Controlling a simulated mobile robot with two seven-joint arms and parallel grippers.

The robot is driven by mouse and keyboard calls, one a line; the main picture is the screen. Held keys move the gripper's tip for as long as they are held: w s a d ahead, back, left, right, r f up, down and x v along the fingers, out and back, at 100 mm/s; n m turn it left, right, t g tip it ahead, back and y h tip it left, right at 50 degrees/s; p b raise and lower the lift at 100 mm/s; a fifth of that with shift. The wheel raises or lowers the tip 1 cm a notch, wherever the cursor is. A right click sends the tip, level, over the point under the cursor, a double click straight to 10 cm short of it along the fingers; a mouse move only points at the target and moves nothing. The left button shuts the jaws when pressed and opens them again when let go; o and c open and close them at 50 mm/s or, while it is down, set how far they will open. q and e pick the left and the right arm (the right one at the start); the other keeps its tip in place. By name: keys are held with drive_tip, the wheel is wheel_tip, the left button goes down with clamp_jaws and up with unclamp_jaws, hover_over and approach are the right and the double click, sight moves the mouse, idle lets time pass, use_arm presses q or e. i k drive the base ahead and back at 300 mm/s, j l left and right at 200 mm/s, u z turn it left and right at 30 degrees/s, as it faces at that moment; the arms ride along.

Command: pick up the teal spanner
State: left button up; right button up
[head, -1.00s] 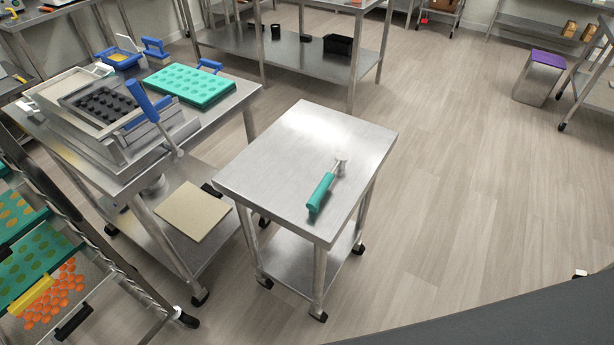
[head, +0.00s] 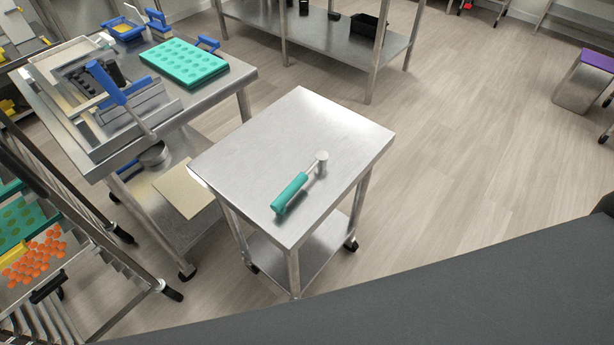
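The teal spanner (head: 291,192) lies flat on the small steel cart (head: 270,130), near its front edge. Its teal handle points toward the near left and its grey metal head toward the far right. Nothing touches it except the cart top. Neither of my grippers shows in the head view, so I cannot see whether they are open or shut.
A steel table (head: 235,88) at left holds a depositor with a blue lever (head: 104,82) and a teal mould (head: 186,62). A tray rack (head: 95,250) stands at the near left. A dark surface (head: 400,290) crosses the lower right. Floor right of the cart is clear.

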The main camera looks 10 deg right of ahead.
sight(278, 206)
drive_tip(key=i+l+u, duration=0.1)
drive_tip(key=l, duration=2.05)
drive_tip(key=i+u, duration=0.05)
